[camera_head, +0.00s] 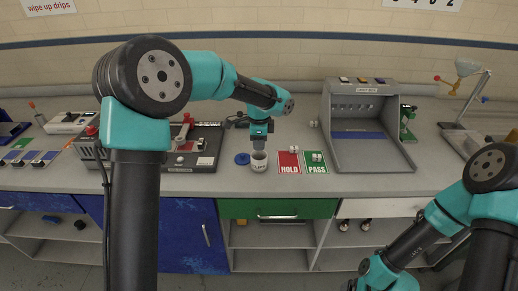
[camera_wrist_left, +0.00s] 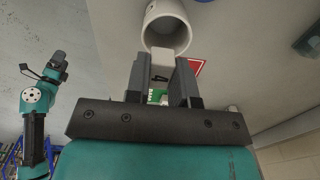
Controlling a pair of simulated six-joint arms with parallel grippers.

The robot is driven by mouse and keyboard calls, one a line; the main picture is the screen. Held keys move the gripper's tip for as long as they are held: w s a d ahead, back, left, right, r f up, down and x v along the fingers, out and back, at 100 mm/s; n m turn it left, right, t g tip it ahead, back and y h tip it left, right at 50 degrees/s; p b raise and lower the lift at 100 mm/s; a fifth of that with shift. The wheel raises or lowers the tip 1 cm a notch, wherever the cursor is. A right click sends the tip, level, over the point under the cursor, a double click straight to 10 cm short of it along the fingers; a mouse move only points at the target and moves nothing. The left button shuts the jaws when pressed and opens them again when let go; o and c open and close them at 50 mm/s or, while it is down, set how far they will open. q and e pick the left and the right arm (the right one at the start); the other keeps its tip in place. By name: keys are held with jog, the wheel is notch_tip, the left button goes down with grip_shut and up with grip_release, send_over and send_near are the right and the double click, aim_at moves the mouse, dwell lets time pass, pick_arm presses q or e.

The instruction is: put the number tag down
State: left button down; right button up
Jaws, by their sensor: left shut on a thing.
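My left gripper (camera_head: 259,134) points down just above a white cup (camera_head: 259,161) on the grey bench. In the left wrist view the left gripper (camera_wrist_left: 175,80) is shut on a small white number tag (camera_wrist_left: 162,62) with a dark mark. The tag's far end overlaps the rim of the white cup (camera_wrist_left: 150,42) in that view; I cannot tell whether they touch. In the head view the tag is hidden by the gripper and cup. My right arm is at the lower right; its end shows small in the left wrist view (camera_wrist_left: 59,58), its jaws unclear.
A blue lid (camera_head: 242,158) lies left of the cup. A red HOLD card (camera_head: 289,168) and green PASS card (camera_head: 316,169) lie to the right with small white pieces on them. A grey light box (camera_head: 366,150) stands beyond. A control panel (camera_head: 190,158) is at left.

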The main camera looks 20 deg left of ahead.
pick_arm(q)
jog(key=shift+w+a, duration=0.15)
jog(key=shift+w, duration=0.3)
jog(key=shift+f, duration=0.1)
jog(key=shift+f, duration=1.7)
jog(key=shift+s+f, duration=0.1)
jog(key=shift+f, duration=0.55)
jog(key=c, duration=1.1)
grip_release()
jog(key=shift+o, duration=0.6)
jog(key=shift+r, duration=0.5)
notch_tip(320, 180, up, 12)
jog(key=shift+r, duration=0.15)
